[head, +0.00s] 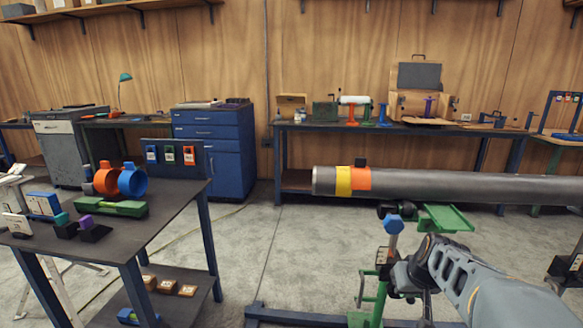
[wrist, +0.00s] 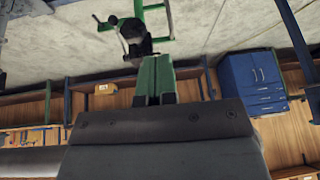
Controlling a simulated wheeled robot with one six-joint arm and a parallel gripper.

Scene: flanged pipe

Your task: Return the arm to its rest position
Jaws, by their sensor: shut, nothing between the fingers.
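My arm (head: 480,285) reaches in from the lower right of the head view, bent at a joint below the pipe.
A dark table (head: 150,225) with orange and blue rings (head: 131,181) stands at left. A workbench (head: 300,128) and blue cabinet (head: 212,140) line the wall.

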